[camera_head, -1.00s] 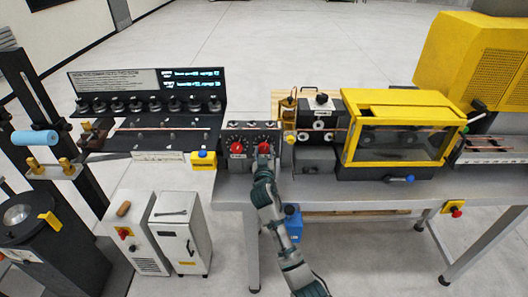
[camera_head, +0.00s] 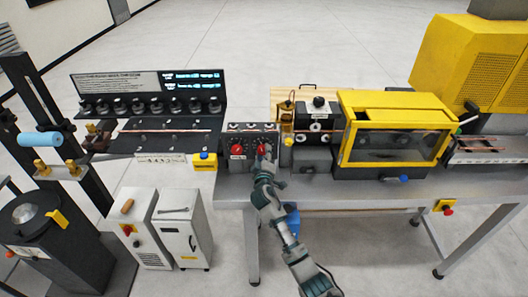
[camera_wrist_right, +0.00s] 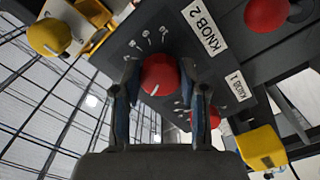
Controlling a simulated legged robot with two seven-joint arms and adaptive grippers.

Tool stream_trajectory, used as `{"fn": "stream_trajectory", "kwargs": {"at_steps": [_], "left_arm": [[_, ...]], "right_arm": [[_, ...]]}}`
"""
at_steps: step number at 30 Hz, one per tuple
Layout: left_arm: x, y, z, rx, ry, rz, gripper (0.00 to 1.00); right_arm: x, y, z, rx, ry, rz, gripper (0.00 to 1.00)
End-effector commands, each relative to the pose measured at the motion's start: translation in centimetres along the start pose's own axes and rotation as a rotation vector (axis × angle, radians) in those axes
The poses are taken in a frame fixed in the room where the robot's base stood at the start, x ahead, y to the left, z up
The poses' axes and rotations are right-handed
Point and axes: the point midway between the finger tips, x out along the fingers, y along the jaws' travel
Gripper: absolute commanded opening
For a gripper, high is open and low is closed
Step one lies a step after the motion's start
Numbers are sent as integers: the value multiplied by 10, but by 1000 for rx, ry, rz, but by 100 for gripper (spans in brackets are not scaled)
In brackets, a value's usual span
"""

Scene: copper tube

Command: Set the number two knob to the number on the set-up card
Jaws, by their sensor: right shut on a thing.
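Two red knobs sit on a dark panel (camera_head: 250,130) at mid-bench in the head view. The left one is knob 1 (camera_head: 237,150). The right one is the number two knob (camera_head: 263,149). My right gripper (camera_head: 265,159) is shut on the number two knob, with one finger on each side in the wrist view (camera_wrist_right: 160,76). A white mark shows on the knob's face, and the "KNOB 2" label (camera_wrist_right: 205,30) is beside it. I cannot tell which sign is the set-up card. My left gripper is out of view.
A printed white sign (camera_head: 117,82) and a lit display (camera_head: 194,80) stand at the back left, unreadable here. A small yellow box (camera_head: 205,164) is left of the panel. A yellow guarded machine (camera_head: 395,130) stands to the right.

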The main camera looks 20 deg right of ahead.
Motion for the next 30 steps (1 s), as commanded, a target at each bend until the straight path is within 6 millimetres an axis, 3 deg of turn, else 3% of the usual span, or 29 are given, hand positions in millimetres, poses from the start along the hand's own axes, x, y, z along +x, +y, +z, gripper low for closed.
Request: {"fn": "stream_trajectory", "kwargs": {"at_steps": [22,23,24,25,30], "left_arm": [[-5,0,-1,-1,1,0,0],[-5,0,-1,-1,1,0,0],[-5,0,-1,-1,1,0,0],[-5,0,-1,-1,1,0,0],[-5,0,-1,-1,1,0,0]], "right_arm": [[0,-3,-1,-83,2,-4,7],[0,-3,-1,-83,2,-4,50],[0,-3,-1,-83,2,-4,60],[0,-2,0,-83,2,-4,67],[0,-1,0,-83,1,-2,67]]}}
